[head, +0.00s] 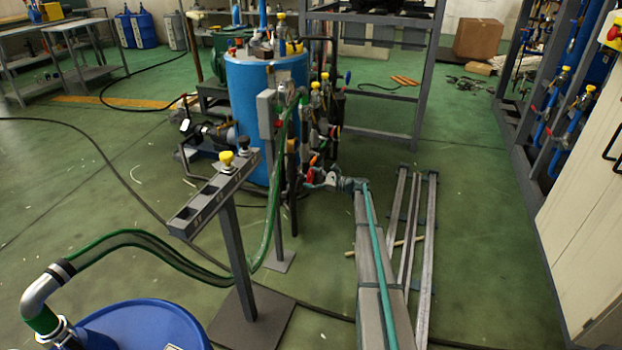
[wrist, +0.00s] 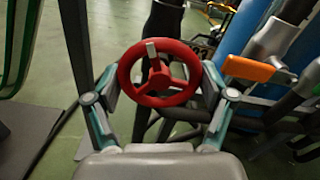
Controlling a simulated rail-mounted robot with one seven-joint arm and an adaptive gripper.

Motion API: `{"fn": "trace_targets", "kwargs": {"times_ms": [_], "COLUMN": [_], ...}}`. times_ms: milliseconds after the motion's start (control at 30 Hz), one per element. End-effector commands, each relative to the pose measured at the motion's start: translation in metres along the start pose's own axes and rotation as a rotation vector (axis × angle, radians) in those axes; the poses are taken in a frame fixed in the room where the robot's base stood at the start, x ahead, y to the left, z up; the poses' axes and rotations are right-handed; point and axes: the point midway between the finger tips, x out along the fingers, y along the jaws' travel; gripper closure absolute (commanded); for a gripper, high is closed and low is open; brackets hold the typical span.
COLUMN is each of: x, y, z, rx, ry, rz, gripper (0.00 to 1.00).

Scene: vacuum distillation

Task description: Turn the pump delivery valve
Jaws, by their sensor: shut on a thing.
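In the wrist view a red three-spoke handwheel (wrist: 160,78) faces the camera, with a pale grey mark on its upper spoke. My gripper (wrist: 159,72) is shut on it, one finger at the left side of the rim and one at the right. The exact finger contact is partly hidden behind the rim. In the head view my gripper (head: 322,178) reaches in from the right to the pipework in front of the blue tank (head: 256,110). The wheel is too small there to make out clearly.
An orange-handled valve (wrist: 250,69) on a pipe stands close right of the wheel. Dark pipes lie behind it. Green floor is open at right.

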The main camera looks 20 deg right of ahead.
Motion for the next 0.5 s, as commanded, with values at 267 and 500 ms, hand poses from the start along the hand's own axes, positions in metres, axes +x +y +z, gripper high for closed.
{"fn": "trace_targets", "kwargs": {"times_ms": [267,500], "x": [-0.0003,-0.0004], "y": [0.0000,-0.0001], "z": [-0.0011,-0.0015], "rx": [-0.262,-0.491], "ry": [0.000,0.000], "rz": [0.000,0.000], "gripper": [0.53,0.53]}}
